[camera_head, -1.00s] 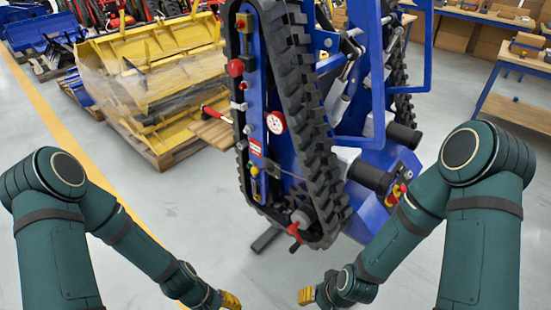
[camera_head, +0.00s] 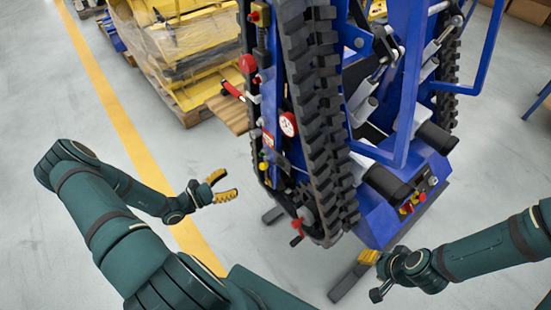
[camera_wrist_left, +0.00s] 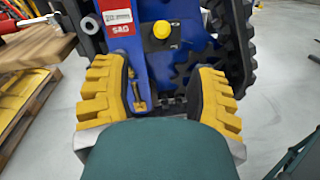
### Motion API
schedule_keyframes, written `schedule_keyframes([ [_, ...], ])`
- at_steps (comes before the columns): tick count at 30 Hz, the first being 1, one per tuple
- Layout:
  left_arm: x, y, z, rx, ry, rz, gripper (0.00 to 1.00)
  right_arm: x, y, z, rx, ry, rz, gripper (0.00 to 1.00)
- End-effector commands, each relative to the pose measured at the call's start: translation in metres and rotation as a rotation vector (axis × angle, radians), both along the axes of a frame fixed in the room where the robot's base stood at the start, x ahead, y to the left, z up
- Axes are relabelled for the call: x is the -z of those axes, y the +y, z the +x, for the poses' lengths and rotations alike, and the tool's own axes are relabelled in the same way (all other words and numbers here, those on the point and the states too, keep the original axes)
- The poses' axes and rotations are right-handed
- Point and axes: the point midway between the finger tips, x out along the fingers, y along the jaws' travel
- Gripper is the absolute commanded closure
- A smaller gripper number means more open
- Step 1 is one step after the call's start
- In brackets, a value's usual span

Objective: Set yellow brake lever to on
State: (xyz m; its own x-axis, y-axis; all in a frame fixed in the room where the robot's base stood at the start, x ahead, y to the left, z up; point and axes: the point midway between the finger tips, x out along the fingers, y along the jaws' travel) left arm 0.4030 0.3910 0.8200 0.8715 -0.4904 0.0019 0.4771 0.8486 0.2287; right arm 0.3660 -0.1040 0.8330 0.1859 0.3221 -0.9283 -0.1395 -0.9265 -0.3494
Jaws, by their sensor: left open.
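The blue tracked carrier (camera_head: 375,210) stands upright in the head view, with small controls along its left side panel. A yellow knob (camera_head: 263,166) sits low on that panel. In the left wrist view a yellow round-topped knob (camera_wrist_left: 161,30) stands on a dark plate, with a brass-coloured piece (camera_wrist_left: 137,95) below it; I cannot tell for sure which is the brake lever. My left gripper (camera_head: 231,184) is open and empty, left of the panel and apart from it. In the left wrist view its fingers (camera_wrist_left: 160,85) frame the lower panel. My right gripper (camera_head: 369,258) shows only partly, low near the carrier's base.
A red knob (camera_head: 248,63), a red-handled lever (camera_head: 232,90) and a white round dial (camera_head: 288,124) are on the same side. A red crank handle (camera_head: 297,232) projects below. A pallet with wrapped yellow parts (camera_head: 195,50) stands behind left. Floor left is clear.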

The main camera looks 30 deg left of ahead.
Motion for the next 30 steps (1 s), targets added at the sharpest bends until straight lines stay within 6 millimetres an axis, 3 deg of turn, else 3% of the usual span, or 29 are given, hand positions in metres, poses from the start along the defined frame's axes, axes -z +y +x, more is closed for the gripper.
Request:
schedule_keyframes([
  [18,0.001,-0.055,0.093,0.007,0.001,0.000,0.43,0.000,0.000,0.000,0.000,0.000,0.000,0.53],
  [24,0.001,-0.065,0.112,0.006,0.002,0.001,0.43,0.000,0.000,0.000,0.000,0.000,0.000,0.53],
  [30,0.001,-0.068,0.117,0.006,0.003,0.000,0.43,0.000,0.000,0.000,0.000,0.000,0.000,0.53],
])
